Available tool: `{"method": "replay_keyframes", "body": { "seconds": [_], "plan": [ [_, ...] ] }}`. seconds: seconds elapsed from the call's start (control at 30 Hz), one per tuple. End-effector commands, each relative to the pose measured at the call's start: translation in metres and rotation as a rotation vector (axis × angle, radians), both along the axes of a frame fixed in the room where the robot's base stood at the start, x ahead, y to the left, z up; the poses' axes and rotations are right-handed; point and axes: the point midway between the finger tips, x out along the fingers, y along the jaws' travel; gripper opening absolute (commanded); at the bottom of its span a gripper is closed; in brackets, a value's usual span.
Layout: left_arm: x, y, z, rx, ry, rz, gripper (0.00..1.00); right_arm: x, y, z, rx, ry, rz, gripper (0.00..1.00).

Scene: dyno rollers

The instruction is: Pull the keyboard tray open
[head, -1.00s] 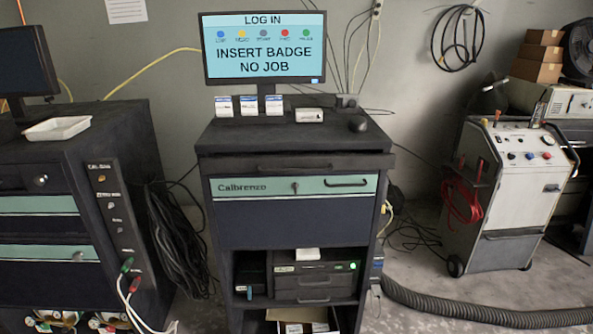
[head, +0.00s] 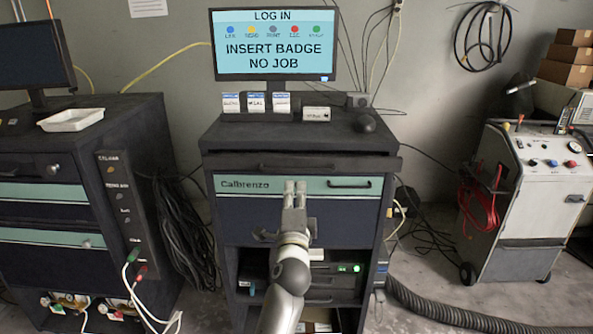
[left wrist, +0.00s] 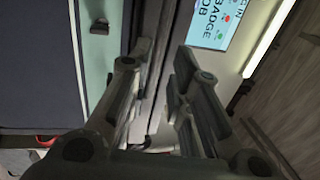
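The keyboard tray (head: 235,162) is the dark, thin front just under the cabinet top, with a dark bar handle (head: 297,167) in its middle. It looks closed. My left gripper (head: 295,187) is in front of the cabinet, just below that handle in the picture, with its fingers up against the view of the green drawer strip. In the left wrist view its two fingers (left wrist: 158,75) are spread with an empty gap, and the dark tray front (left wrist: 150,100) runs between and behind them. I cannot tell any contact. My right gripper is not in view.
The green "Calbrenzo" drawer (head: 245,185) with its own handle (head: 349,184) lies right below the tray. A monitor (head: 273,46), small boxes and a mouse (head: 366,122) stand on top. A white cart (head: 518,200) stands right; a hose (head: 450,308) lies on the floor.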

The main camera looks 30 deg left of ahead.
Motion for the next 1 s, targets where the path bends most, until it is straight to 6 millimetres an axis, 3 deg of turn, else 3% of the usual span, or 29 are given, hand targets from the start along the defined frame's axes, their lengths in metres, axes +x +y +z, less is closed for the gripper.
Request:
{"method": "replay_keyframes", "body": {
  "seconds": [0.3,0.5,1.0],
  "plan": [
    [0.047,0.029,0.012,-0.003,-0.001,-0.002,0.19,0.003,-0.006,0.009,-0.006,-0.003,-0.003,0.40],
    [0.068,0.042,0.016,-0.003,0.000,-0.002,0.19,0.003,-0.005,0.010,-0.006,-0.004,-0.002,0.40],
    [0.078,0.048,0.018,-0.004,0.000,-0.003,0.19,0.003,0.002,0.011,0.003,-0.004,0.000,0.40]
  ]
}}
